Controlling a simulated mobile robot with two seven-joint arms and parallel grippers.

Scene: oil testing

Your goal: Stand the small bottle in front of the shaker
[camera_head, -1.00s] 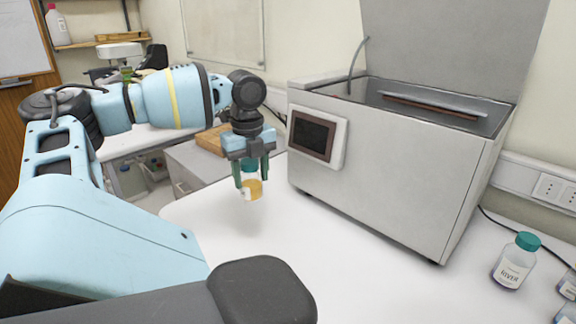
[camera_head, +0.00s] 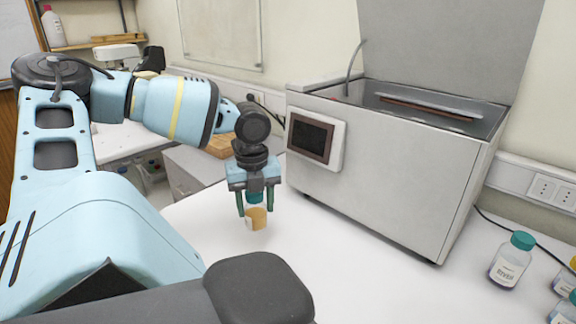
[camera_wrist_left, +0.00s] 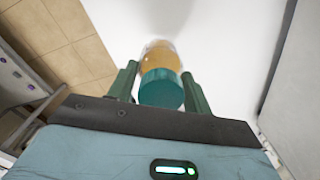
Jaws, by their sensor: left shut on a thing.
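The small bottle (camera_head: 256,219) has a teal cap and amber contents with a pale label. My left gripper (camera_head: 256,206) is shut on it near the cap, fingers pointing down. The bottle hangs upright, close to the white table top; whether its base touches cannot be told. In the left wrist view, the teal cap (camera_wrist_left: 161,89) sits between the fingers of my left gripper (camera_wrist_left: 160,88). The shaker (camera_head: 390,170), a large grey box with an open lid and a dark screen, stands to the right of and behind the bottle. My right gripper is not in view.
A clear bottle with a teal cap (camera_head: 511,261) stands at the right, with more bottles at the right edge (camera_head: 565,281). The white table (camera_head: 370,275) is bare in front of the shaker. A wooden block (camera_head: 221,146) lies behind my left gripper.

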